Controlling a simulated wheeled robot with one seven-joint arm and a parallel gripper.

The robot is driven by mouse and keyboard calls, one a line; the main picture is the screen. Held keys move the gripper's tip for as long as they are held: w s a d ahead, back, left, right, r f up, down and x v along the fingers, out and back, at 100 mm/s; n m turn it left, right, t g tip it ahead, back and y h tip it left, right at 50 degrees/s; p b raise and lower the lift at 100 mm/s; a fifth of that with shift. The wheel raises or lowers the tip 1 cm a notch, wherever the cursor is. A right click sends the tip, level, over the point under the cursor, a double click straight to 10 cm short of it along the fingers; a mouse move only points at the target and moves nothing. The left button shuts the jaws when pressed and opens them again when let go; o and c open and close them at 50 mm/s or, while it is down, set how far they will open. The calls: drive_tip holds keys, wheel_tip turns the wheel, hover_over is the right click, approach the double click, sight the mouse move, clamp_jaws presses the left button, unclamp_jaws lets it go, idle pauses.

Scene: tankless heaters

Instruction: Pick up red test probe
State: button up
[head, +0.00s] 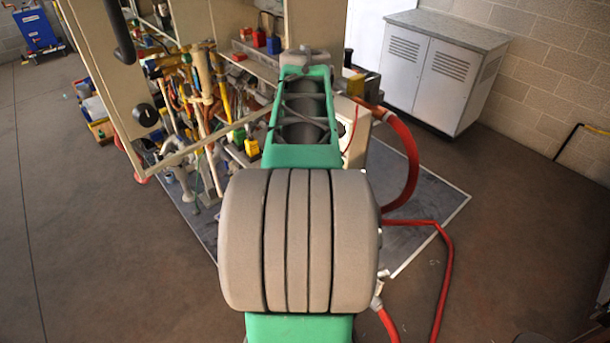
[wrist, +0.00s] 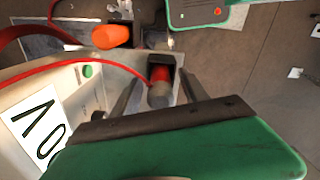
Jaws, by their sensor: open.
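In the wrist view a short red cylinder with a dark grey end (wrist: 160,76), which looks like the red test probe, stands in a dark holder. A thin red wire (wrist: 72,62) runs towards it from the left. My gripper (wrist: 158,84) is open, with one finger on each side of the probe's grey end. I cannot tell whether either finger touches it. In the head view my arm hides the gripper and the probe.
An orange rounded part (wrist: 110,37) lies beyond the probe. A pale panel (wrist: 50,110) is close at the left. In the head view, cluttered pipes and tools (head: 195,95) fill the left. Red hoses (head: 410,165) and a grey cabinet (head: 440,75) are at the right.

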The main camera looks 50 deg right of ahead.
clamp_jaws()
idle(0.6)
